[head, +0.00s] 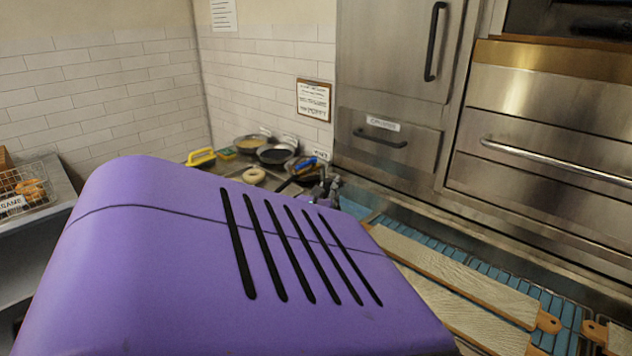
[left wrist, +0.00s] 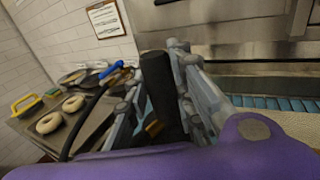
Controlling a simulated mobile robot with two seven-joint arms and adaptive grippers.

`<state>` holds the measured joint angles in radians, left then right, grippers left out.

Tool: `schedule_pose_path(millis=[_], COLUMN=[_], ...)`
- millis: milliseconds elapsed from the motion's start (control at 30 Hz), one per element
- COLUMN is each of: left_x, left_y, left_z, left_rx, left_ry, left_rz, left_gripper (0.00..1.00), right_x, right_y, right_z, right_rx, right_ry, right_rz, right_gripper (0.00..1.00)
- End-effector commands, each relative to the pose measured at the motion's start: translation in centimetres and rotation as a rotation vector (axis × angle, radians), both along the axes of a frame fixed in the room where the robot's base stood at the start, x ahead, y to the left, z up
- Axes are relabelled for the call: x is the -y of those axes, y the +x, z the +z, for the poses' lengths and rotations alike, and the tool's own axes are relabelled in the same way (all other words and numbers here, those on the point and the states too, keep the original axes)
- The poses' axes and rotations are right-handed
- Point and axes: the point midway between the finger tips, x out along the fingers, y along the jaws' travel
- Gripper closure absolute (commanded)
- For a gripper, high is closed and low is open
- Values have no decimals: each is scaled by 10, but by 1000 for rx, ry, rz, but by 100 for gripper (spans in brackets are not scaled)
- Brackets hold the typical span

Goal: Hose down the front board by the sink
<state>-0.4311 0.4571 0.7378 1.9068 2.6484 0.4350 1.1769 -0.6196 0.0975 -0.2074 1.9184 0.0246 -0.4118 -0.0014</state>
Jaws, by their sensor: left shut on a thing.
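Two long pale cloth-covered boards with wooden handles lie side by side, a farther one (head: 455,268) and a nearer one (head: 487,328). My right gripper is out of view.
The boards rest on blue slats (head: 562,308) in a metal trough before steel oven doors (head: 550,155). Bowls (head: 275,153), a bagel (head: 254,175) and a yellow-handled tool (head: 201,157) are on the back counter. A wire basket (head: 25,188) stands left.

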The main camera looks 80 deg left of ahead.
Motion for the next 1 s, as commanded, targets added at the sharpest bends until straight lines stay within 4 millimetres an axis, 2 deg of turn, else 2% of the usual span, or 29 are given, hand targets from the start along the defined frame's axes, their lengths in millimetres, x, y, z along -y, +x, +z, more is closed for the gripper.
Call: schedule_pose_path(millis=[1000], left_x=[140], left_y=[86], left_z=[1], left_rx=[4], left_ry=[0], left_rz=[-2], left_gripper=[100], right_x=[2], right_y=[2], right_z=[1], right_rx=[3], right_ry=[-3], right_rz=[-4], right_gripper=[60])
